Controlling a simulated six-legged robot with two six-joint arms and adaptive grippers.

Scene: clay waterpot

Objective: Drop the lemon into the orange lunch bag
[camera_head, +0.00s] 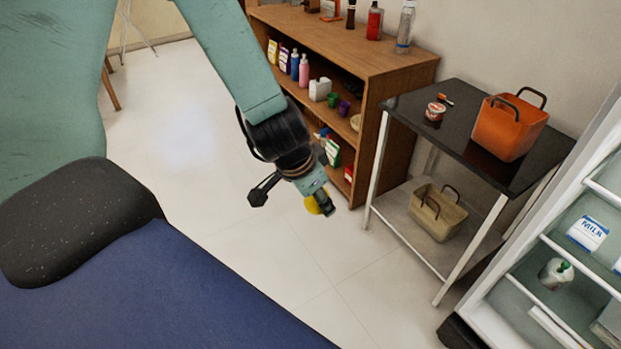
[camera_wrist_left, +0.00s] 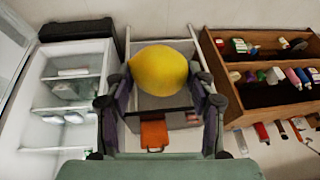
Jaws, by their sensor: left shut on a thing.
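A yellow lemon (camera_wrist_left: 160,70) is held between the fingers of my left gripper (camera_wrist_left: 160,90) in the left wrist view. In the head view the lemon (camera_head: 312,205) shows partly behind the fingers of my left gripper (camera_head: 320,205), which is shut on it above the open floor. The orange lunch bag (camera_head: 508,126) stands upright on the black top of a side table, to the right of the gripper and well apart from it. It has two dark handles. The bag also shows in the left wrist view (camera_wrist_left: 154,135), below the lemon. My right gripper is not in view.
The black table top (camera_head: 452,128) also holds a small red-and-white tub (camera_head: 435,111). A beige bag (camera_head: 437,212) sits on its lower shelf. A wooden shelf unit (camera_head: 395,75) with bottles stands behind. An open fridge (camera_head: 560,270) stands at the right. The floor between is clear.

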